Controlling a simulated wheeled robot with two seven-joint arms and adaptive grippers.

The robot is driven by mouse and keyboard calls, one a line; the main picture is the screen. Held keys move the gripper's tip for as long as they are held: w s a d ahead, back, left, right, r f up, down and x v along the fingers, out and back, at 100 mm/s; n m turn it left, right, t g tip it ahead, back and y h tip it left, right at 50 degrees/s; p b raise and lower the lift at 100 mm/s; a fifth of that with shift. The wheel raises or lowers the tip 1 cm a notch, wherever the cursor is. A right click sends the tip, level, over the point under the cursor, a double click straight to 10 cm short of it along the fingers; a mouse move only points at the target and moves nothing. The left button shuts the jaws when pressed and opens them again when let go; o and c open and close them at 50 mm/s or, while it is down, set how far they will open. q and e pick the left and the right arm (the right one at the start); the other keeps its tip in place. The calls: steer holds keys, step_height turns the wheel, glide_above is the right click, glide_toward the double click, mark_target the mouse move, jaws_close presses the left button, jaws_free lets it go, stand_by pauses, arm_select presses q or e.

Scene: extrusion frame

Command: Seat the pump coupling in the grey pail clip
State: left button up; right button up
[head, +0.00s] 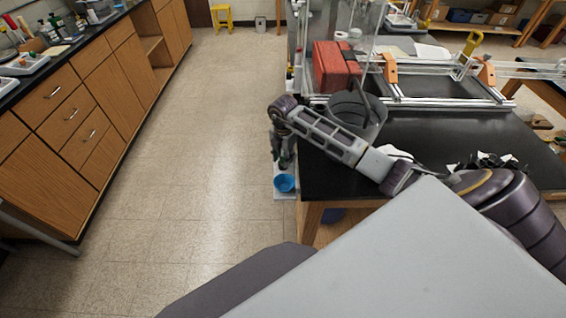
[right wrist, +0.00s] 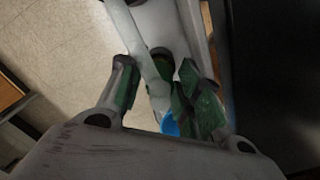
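My right gripper (head: 284,160) hangs fingers down just off the left edge of the black table. In the right wrist view its green-padded fingers (right wrist: 157,72) stand apart, with a pale bar and a small dark round part (right wrist: 161,55) showing between or beyond them. I cannot tell whether that part is the pump coupling or whether a finger touches it. A grey pail (head: 352,106) stands on the table behind my right forearm, which hides part of it. I cannot make out a separate clip. My left gripper is out of view.
A blue cup (head: 284,183) sits on a pale ledge below the right gripper. A red box (head: 335,68) and an aluminium extrusion frame (head: 440,101) stand at the back of the table (head: 440,140). The floor (head: 190,150) to the left is clear up to wooden cabinets (head: 75,110).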

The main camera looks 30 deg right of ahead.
stand_by(0.4)
jaws_close()
steer(key=shift+r, duration=0.25)
steer(key=shift+r+p, duration=3.65)
steer(key=shift+r, duration=1.2)
